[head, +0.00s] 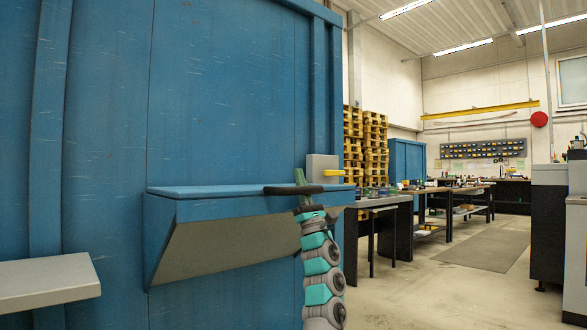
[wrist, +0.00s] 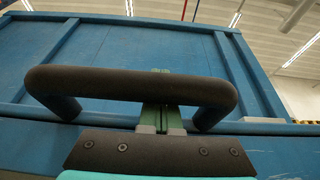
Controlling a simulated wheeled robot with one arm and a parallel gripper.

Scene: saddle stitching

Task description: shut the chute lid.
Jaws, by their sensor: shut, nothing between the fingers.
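The chute (head: 225,237) juts from the blue container wall as a wedge-shaped box. Its blue lid (head: 225,190) lies about level along the chute's top; I see no clear gap under it. A black bar handle (head: 284,190) is at the lid's right front part and spans the wrist view (wrist: 80,79). My gripper (head: 301,176) comes up from below at the handle, its green fingers together and empty. In the wrist view the bar crosses in front of the fingers (wrist: 160,118); whether they touch it I cannot tell.
A pale ledge (head: 45,282) sticks out at lower left. Workbenches (head: 385,205) and stacked pallets (head: 365,140) stand farther back right. The floor (head: 440,285) at right is open.

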